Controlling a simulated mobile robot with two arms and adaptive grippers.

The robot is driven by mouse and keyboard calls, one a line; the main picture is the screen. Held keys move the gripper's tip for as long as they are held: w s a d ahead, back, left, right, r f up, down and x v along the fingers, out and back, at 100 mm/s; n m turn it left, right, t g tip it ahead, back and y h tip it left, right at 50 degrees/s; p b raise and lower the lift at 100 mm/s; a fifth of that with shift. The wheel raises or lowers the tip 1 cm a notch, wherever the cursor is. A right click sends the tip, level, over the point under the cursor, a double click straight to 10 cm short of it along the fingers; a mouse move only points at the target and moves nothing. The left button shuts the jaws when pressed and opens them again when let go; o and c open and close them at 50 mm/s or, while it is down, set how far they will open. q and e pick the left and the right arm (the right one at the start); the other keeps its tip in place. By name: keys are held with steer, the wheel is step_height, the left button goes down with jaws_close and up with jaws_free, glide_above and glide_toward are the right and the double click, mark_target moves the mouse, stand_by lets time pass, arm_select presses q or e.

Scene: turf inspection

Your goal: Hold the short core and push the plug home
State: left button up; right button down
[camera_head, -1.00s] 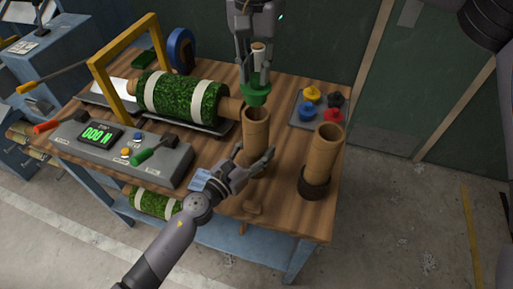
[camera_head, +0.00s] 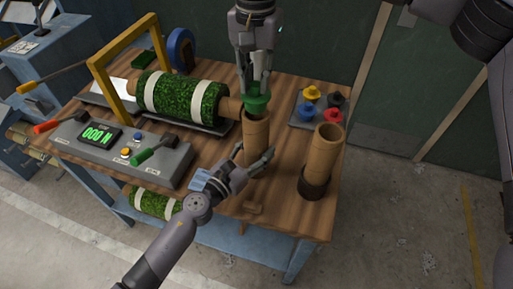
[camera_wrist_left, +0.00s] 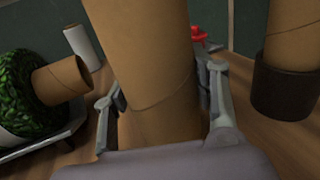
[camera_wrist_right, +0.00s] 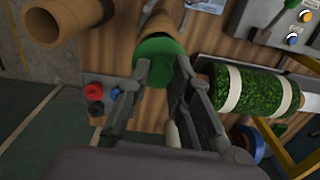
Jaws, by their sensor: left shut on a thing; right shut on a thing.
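The short core (camera_head: 256,134) is a brown cardboard tube standing upright near the bench's middle front. My left gripper (camera_head: 255,162) is shut on its lower part, with one finger on each side; the core also shows in the left wrist view (camera_wrist_left: 160,104). The green plug (camera_head: 257,101) is at the core's top mouth, in line with it. My right gripper (camera_head: 256,86) points down from above and is shut on the plug. The right wrist view shows the green plug (camera_wrist_right: 158,60) against the core's end. How deep it sits is hidden.
Another brown tube (camera_head: 325,150) stands in a dark cup (camera_head: 314,184) to the right. A tray (camera_head: 297,122) behind it holds yellow, black, blue and red plugs. A turf roll (camera_head: 181,99) and a grey console (camera_head: 170,160) reading 000 fill the left. The bench's front edge is close.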

mark_target(256, 97)
steer(key=shift+n, duration=0.6)
steer(key=shift+f, duration=2)
steer(key=shift+f, duration=0.15)
steer(key=shift+d+f, duration=0.1)
steer(key=shift+f, duration=0.25)
steer(key=shift+f, duration=0.2)
steer(key=shift+r, duration=0.1)
steer(key=c, duration=1.4)
jaws_free()
steer(key=shift+o, duration=0.2)
steer(key=shift+r, duration=0.1)
